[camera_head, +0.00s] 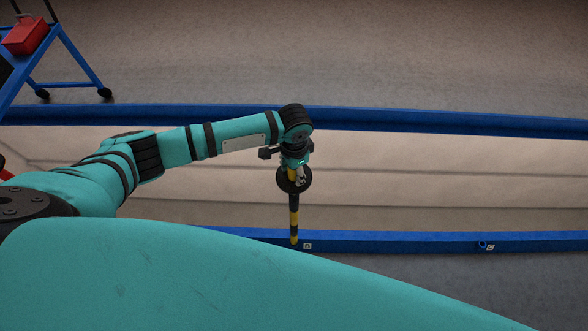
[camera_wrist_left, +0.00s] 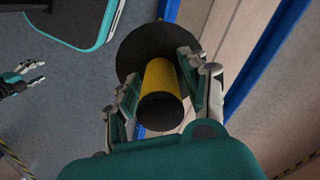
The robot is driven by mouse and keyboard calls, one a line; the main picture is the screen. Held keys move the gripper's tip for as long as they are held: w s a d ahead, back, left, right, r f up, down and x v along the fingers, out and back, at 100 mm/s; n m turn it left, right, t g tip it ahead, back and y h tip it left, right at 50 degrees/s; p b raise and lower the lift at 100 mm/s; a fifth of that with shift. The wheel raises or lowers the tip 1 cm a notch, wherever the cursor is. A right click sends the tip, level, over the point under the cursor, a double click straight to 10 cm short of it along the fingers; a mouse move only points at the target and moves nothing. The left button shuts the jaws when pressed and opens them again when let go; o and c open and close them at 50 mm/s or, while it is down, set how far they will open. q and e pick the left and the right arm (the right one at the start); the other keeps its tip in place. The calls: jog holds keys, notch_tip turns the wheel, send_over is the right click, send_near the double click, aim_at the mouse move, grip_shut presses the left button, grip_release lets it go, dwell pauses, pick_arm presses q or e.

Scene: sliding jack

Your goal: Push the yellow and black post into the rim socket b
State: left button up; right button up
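The yellow and black post (camera_head: 294,217) stands roughly upright in the head view, with a black disc around its upper part. Its lower end is at the near blue rim (camera_head: 400,240), just left of a small tag marked B (camera_head: 307,246). I cannot tell whether its tip is inside socket B, which the post hides. My left gripper (camera_head: 297,172) is shut on the post near its top. In the left wrist view its fingers (camera_wrist_left: 165,92) flank the yellow upper end, above the black disc (camera_wrist_left: 158,48). My right gripper (camera_wrist_left: 25,76) shows open and empty at the wrist view's left edge.
A second socket (camera_head: 482,245) with a C tag lies farther right on the near rim. A far blue rim (camera_head: 420,122) runs behind the pale sunken floor. A blue cart (camera_head: 75,62) carrying a red box (camera_head: 25,36) stands at the back left.

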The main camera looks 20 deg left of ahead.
pick_arm(q)
jog(key=shift+o, duration=0.9)
jog(key=shift+s, duration=0.1)
notch_tip(320, 180, up, 12)
